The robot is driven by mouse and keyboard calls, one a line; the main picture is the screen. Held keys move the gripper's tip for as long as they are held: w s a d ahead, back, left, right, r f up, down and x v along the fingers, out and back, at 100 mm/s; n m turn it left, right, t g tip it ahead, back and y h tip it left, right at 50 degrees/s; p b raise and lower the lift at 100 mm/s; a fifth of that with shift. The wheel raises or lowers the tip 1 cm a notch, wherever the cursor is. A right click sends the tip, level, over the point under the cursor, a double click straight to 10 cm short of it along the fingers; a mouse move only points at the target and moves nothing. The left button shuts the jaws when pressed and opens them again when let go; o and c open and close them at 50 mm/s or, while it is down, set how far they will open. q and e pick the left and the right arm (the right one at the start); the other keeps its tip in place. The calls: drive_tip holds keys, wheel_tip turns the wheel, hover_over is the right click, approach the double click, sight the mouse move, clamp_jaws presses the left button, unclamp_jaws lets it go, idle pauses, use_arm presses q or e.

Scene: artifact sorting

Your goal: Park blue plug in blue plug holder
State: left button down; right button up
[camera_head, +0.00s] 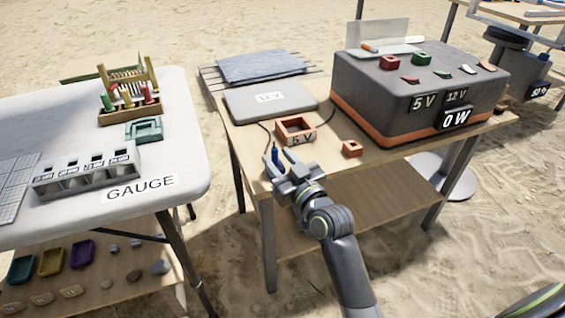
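The blue plug (275,153) is small and stands upright near the front left corner of the wooden table (240,142), with a dark cable behind it. My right gripper (280,160) is at the plug, with its two fingers spread apart. The plug shows between the fingertips, nearer the left one, and its lower end is hidden by the gripper. I cannot tell whether the fingers touch it. I cannot make out a blue plug holder in this view. My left gripper is not in view.
An orange-red open box marked 5 V (297,130) stands just behind the gripper. A small orange block (351,149) lies to the right. A large grey power unit (415,95) fills the table's right side. A white table (180,140) stands left, across a gap.

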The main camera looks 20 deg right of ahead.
drive_tip(key=b+v, duration=0.1)
drive_tip(key=v, duration=1.6)
drive_tip(key=shift+s, duration=0.2)
